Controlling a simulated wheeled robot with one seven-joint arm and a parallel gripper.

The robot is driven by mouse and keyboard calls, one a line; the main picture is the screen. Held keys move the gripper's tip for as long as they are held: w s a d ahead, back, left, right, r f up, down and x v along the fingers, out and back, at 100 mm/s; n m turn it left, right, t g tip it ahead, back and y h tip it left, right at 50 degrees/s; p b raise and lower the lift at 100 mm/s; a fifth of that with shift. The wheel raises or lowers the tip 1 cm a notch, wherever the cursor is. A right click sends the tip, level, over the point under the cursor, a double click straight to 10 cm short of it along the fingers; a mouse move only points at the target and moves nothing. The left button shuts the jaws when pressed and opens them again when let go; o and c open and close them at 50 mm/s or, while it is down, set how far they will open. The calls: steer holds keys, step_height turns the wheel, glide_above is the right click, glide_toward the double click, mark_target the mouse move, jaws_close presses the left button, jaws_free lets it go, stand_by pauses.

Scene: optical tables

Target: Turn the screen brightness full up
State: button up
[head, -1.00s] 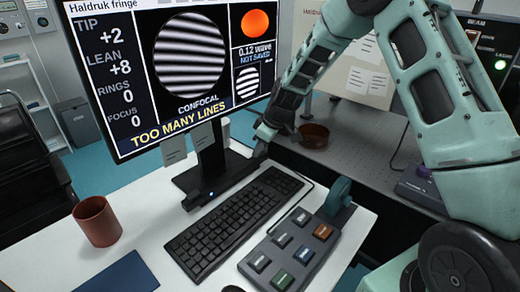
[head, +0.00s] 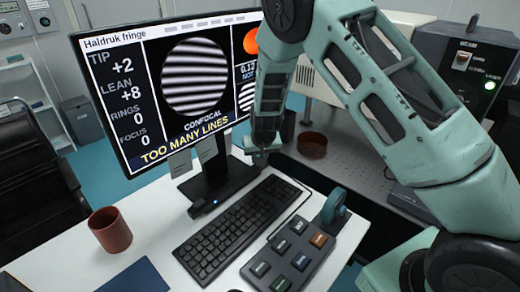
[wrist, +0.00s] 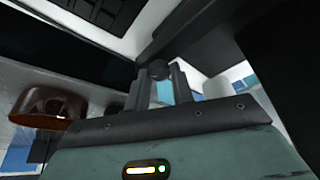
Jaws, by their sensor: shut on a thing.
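The screen (head: 175,85) stands on the white desk and is lit. It shows a striped disc, TIP +2, LEAN +8, RINGS 0, FOCUS 0 and a yellow line, TOO MANY LINES. My gripper (head: 258,156) is low beside the screen's right edge, partly hidden by my own arm. In the wrist view its two fingers (wrist: 158,88) are closed around a small dark round knob (wrist: 158,70), against the dark edge of the screen. The knob is hidden in the head view. Any mark on it or its turn position cannot be made out.
A keyboard (head: 240,228) and a grey button box (head: 290,258) with a blue wheel (head: 334,207) lie in front of the screen. A brown mug (head: 110,230) stands at left. A brown bowl (head: 312,145) sits on the optical table behind.

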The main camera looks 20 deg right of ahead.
steer(key=m+h+p, duration=0.1)
steer(key=m+p, duration=0.3)
steer(key=shift+a+r+g+h, duration=0.2)
steer(key=shift+g+h, duration=0.1)
steer(key=shift+h, duration=0.1)
steer(key=m+g+h+p, duration=0.1)
steer(key=m, duration=0.3)
steer(key=shift+w+f+m+p, duration=0.1)
steer(key=shift+f+m+p, duration=0.05)
steer(key=shift+m+p, duration=0.15)
steer(key=shift+m+g, duration=0.3)
steer(key=o, duration=1)
steer(key=shift+a+r+b, duration=0.25)
steer(key=shift+r+b, duration=0.1)
steer(key=shift+b, duration=0.1)
steer(key=s+a, duration=0.2)
steer(key=a, duration=0.1)
steer(key=s+a+b, duration=0.1)
steer(key=s+a, duration=0.1)
steer(key=a, duration=0.1)
steer(key=s+a+b, duration=0.1)
steer(key=s+a, duration=0.1)
steer(key=a, duration=0.2)
steer(key=shift+s+a+r, duration=0.1)
steer(key=shift+s+r, duration=0.05)
steer(key=shift+s, duration=0.1)
